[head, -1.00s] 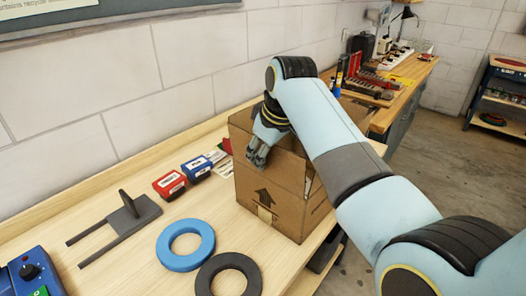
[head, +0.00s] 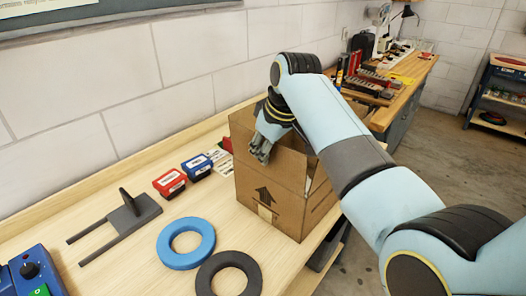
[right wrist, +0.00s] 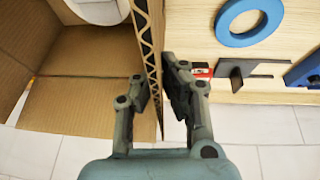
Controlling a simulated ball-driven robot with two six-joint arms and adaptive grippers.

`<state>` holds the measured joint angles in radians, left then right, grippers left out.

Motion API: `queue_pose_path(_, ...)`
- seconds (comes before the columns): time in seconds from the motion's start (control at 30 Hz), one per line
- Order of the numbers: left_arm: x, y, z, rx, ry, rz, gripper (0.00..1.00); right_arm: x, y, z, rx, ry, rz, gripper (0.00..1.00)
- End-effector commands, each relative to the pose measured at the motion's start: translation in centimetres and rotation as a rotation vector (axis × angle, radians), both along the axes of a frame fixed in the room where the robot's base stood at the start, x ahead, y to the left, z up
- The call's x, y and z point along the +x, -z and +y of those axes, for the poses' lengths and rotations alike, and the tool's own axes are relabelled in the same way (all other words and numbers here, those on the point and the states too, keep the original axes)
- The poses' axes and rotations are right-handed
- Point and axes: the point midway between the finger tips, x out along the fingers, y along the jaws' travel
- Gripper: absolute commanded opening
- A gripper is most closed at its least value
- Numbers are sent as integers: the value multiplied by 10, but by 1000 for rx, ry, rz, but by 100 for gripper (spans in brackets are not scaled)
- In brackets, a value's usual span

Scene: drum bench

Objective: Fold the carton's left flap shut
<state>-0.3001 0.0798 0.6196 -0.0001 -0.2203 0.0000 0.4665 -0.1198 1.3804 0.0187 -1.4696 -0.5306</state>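The brown cardboard carton (head: 289,211) stands on the bench with its top open. In the right wrist view, the flap (right wrist: 153,70) stands upright with its corrugated edge showing; I take it to be the left flap. My right gripper (head: 261,152) points down at the carton's near top edge. In the right wrist view its fingers (right wrist: 158,88) straddle that panel, one on each side and close to it. I cannot tell whether they press on it. Another flap (right wrist: 78,112) lies spread outward. My arm hides part of the carton's top. My left gripper is not in view.
A blue ring (head: 186,262), a dark ring (head: 248,265), a grey forked part (head: 125,216), and red (head: 169,183) and blue (head: 196,167) boxes lie left of the carton. A control box (head: 33,272) stands at lower left. The wall runs behind the bench.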

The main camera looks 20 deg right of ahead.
Motion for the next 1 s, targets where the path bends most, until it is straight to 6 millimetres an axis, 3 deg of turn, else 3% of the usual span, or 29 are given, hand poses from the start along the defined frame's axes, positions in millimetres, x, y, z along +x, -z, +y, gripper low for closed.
queue_pose_path(0.33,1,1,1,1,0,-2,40,11,2,-20,245,1,155,0)
queue_pose_path(0.73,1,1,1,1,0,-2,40,12,2,-21,282,0,174,0)
queue_pose_path(0.9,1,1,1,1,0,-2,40,12,2,-21,281,1,173,25)
queue_pose_path(1.0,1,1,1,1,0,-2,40,12,2,-21,281,0,173,26)
